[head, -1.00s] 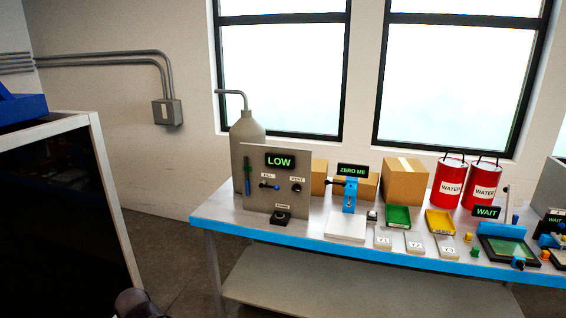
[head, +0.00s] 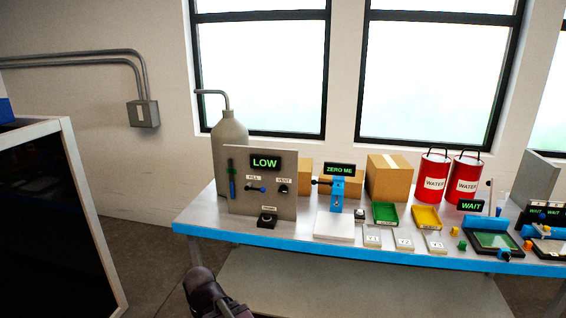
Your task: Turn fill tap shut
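The green display on the panel (head: 265,162) reads LOW. A blue level gauge (head: 232,180) is to the left of the tap, and the round black vent knob (head: 283,188) is to its right. A dark part of my arm shows at the bottom of the head view, below and in front of the bench and well apart from the tap. My gripper's fingers are not visible.
The blue-edged bench (head: 330,246) holds a grey bottle (head: 229,130) behind the panel. A white scale plate (head: 334,226), green tray (head: 385,214), yellow tray (head: 426,217) and red water cans (head: 433,177) stand to the right. A dark-fronted cabinet (head: 55,220) is at left.

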